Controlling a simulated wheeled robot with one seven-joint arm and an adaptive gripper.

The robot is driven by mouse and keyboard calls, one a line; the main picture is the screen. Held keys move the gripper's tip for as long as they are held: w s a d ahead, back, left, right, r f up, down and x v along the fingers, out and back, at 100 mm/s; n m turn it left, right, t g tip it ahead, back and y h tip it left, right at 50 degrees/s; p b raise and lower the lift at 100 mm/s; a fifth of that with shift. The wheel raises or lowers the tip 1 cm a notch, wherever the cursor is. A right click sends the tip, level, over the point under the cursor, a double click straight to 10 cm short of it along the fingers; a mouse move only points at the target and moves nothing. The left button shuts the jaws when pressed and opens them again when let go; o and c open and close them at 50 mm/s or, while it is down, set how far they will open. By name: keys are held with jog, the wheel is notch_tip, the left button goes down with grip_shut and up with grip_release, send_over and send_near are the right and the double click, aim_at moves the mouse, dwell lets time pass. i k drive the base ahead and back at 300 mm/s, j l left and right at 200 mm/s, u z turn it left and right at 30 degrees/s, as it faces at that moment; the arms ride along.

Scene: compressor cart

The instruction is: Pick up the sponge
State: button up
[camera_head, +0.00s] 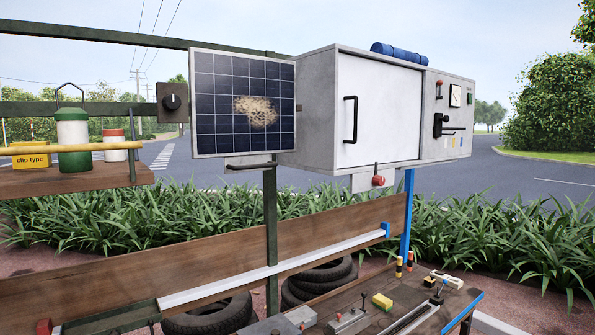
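A small yellow block with a darker lower edge, which looks like the sponge (382,301), lies on the workbench (405,295) at the lower right. Its visible top and sides are uncovered, and nothing is holding it. My gripper is not in view.
Around the sponge are a metal rail fixture (347,321), a long slotted track (412,316), black-and-orange posts (398,267) and a pale object (447,280). Above hang a grey cabinet (378,112) and a soiled solar panel (243,102). A shelf (70,181) holds a lantern-like canister (73,140).

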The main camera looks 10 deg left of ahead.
aim_at(381, 301)
jog(key=i+l+u, duration=0.1)
jog(key=u, duration=0.25)
jog(key=i+l+u, duration=0.15)
jog(key=u, duration=0.2)
jog(key=i+l+u, duration=0.35)
jog(key=i+l, duration=0.2)
jog(key=l, duration=0.15)
jog(key=i+l+u, duration=0.1)
jog(key=l, duration=0.25)
jog(key=i+l, duration=0.3)
jog(key=i+l+u, duration=0.1)
jog(key=l, duration=0.35)
jog(key=i+l, duration=0.3)
jog(key=i+l+u, duration=0.15)
jog(key=l, duration=0.3)
jog(key=i+l, duration=0.15)
jog(key=l, duration=0.25)
